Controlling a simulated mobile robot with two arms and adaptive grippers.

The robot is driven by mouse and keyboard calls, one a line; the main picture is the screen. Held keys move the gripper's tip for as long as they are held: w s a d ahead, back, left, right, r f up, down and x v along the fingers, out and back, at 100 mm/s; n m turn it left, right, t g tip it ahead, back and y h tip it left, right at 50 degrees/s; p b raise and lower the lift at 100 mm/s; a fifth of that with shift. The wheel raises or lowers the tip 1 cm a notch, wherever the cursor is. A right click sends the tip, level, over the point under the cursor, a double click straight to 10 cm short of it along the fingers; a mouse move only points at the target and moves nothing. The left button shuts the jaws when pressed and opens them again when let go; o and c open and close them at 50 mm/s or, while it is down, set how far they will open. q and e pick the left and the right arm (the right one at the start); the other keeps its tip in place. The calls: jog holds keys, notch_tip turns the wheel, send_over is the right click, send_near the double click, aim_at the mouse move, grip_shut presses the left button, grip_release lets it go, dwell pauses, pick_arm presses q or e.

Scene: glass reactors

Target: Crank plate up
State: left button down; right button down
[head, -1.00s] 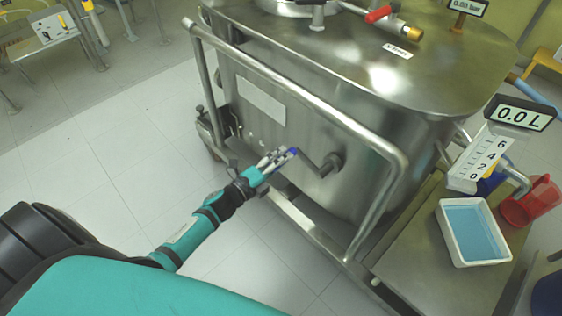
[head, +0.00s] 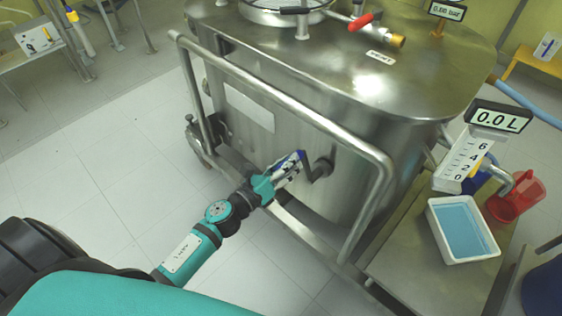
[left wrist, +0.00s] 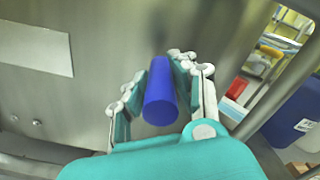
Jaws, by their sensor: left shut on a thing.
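The crank sticks out of the side of the steel vessel (head: 370,130). Its hub (head: 322,168) is at the right, and its short arm runs up and left to a blue handle (head: 301,157). My left gripper (head: 293,166) is shut on this handle. In the left wrist view the blue handle (left wrist: 160,95) lies between the two fingers of my left gripper (left wrist: 156,88), pointing toward the vessel wall. The fingers hide part of the crank arm. I cannot make out a plate moved by the crank. My right gripper is not in view.
A bent steel rail (head: 285,108) frames the vessel side around my left wrist. A display reads 0.0 L (head: 499,117).

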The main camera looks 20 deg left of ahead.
pick_arm(q)
jog(key=d, duration=0.1)
jog(key=d+m, duration=0.1)
jog(key=s+d+r, duration=0.1)
jog(key=shift+d+m, duration=0.2)
jog(key=shift+m, duration=0.2)
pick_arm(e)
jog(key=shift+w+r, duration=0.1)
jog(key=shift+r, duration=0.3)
pick_arm(q)
jog(key=c, duration=1.1)
grip_release()
jog(key=shift+s+d, duration=0.1)
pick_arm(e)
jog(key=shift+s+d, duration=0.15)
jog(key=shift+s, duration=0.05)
pick_arm(q)
jog(key=shift+f, duration=0.1)
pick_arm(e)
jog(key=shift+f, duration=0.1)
